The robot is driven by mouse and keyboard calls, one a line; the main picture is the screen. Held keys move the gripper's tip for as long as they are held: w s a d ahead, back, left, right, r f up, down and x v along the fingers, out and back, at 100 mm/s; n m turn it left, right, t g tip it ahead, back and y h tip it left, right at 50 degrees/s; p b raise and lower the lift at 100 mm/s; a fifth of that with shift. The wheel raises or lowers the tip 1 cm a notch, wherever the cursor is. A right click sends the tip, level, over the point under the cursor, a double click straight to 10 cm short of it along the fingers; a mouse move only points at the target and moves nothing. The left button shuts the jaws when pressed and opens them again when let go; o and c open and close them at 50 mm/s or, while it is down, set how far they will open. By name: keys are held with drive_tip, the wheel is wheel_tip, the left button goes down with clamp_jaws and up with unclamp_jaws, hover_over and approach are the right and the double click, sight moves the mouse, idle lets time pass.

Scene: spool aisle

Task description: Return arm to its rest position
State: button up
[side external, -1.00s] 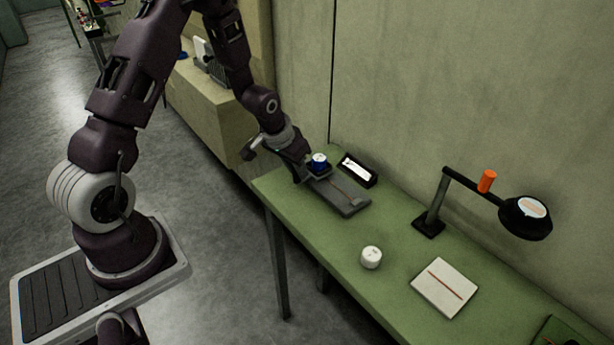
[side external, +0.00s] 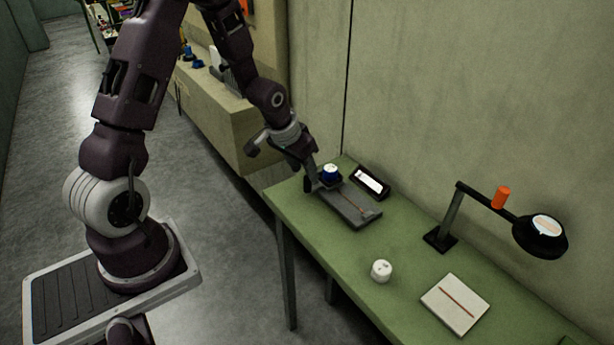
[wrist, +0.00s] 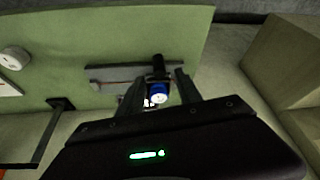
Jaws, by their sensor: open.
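My gripper (side external: 313,181) is at the far end of the green table, close beside a small blue spool (side external: 331,174) with a white top. The spool stands on the far end of a flat grey device (side external: 350,208). In the wrist view the blue spool (wrist: 158,90) shows between my two spread fingers, with the grey device (wrist: 108,75) behind. My gripper is open; whether a finger touches the spool cannot be told.
A small display (side external: 371,182) stands behind the device. A white cylinder (side external: 381,270), a white pad (side external: 456,304) and a black lamp (side external: 540,235) with an orange piece (side external: 502,197) are nearer on the green table (side external: 330,243). A beige counter (side external: 222,120) stands left of the wall.

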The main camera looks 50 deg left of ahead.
drive_tip(key=s+d+r+m, duration=0.1)
drive_tip(key=s+d+r, duration=0.25)
drive_tip(key=r, duration=0.45)
drive_tip(key=s+d+r, duration=0.3)
drive_tip(key=s+r, duration=0.1)
drive_tip(key=r, duration=0.3)
drive_tip(key=s+d+r, duration=0.3)
drive_tip(key=s+d, duration=0.1)
drive_tip(key=s, duration=0.4)
drive_tip(key=s+d+r+m+t+h, duration=0.1)
drive_tip(key=s+d+r, duration=0.2)
drive_tip(key=s, duration=0.5)
drive_tip(key=shift+s+d+r+m, duration=0.3)
drive_tip(key=shift+d+r, duration=0.1)
drive_tip(key=shift+r, duration=0.3)
